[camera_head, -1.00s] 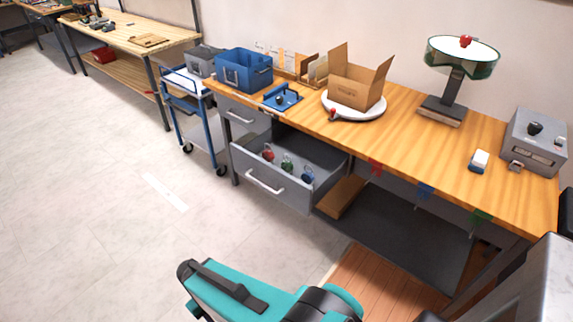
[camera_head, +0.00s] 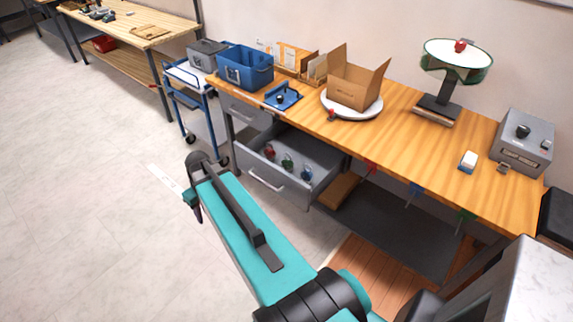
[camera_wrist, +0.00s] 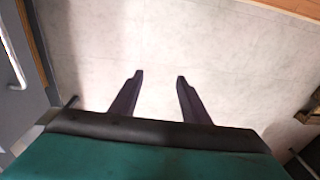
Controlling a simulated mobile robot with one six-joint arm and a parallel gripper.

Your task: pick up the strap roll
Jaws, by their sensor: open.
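I cannot pick out the strap roll with certainty in either view. Small red, green and blue round items (camera_head: 288,163) lie in the open grey drawer (camera_head: 267,179) under the bench; they are too small to identify. My gripper (camera_wrist: 159,78) is open and empty in the wrist view, with its two dark fingers apart over pale floor. In the head view my teal arm reaches up in front of the drawer, and the fingers cannot be made out there.
The wooden bench (camera_head: 400,130) holds a blue bin (camera_head: 245,72), an open cardboard box (camera_head: 352,90) on a white disc, a green-rimmed round stand (camera_head: 440,100) and a grey control box (camera_head: 522,143). A blue-framed cart (camera_head: 190,75) stands left. The left floor is clear.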

